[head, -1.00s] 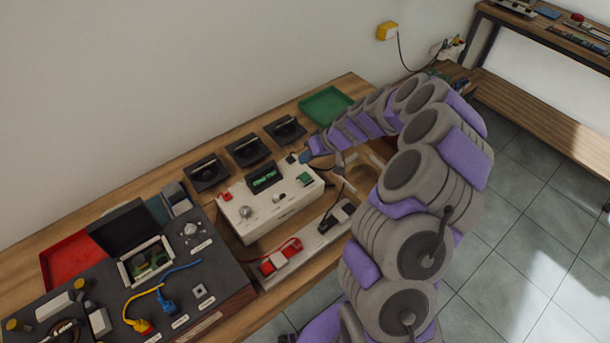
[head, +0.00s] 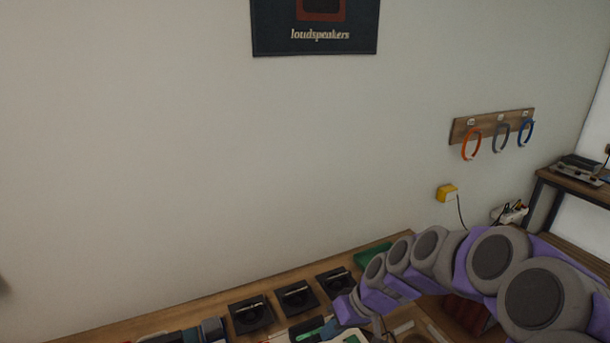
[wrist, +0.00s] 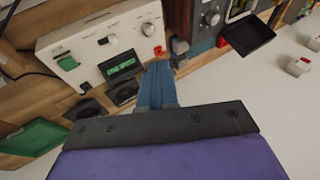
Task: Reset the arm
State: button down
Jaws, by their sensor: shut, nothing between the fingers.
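My gripper (wrist: 158,68) shows in the wrist view as two blue fingers pressed together, with nothing between them. The white instrument box (wrist: 100,50), with a green display, lies just beyond and to the left of the fingertips. I cannot tell how far the fingertips are from it. In the head view my arm reaches in from the right, its purple end link (head: 350,311) low over the bench. The fingers cannot be made out clearly there.
Black trays (head: 251,314) stand along the back of the wooden bench (head: 190,310). A green tray (head: 372,255) is at the bench's far end. A yellow wall box (head: 447,193) hangs under a rack (head: 492,126) with coloured rings. The wall area above the bench is open.

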jog(key=s+d+r+m+g+h, duration=0.1)
jog(key=s+d+h, duration=0.1)
jog(key=s, duration=0.8)
jog(key=s+d+r+m+h, duration=0.2)
jog(key=s+d, duration=0.1)
jog(key=s, duration=0.7)
jog(key=s+d+r+m+g+h, duration=0.1)
jog(key=s+d+r+h, duration=0.1)
jog(key=s, duration=0.8)
jog(key=shift+d+r+m+g, duration=0.15)
jog(key=shift+d+m+g, duration=0.2)
jog(key=shift+d, duration=0.25)
jog(key=shift+w, duration=0.1)
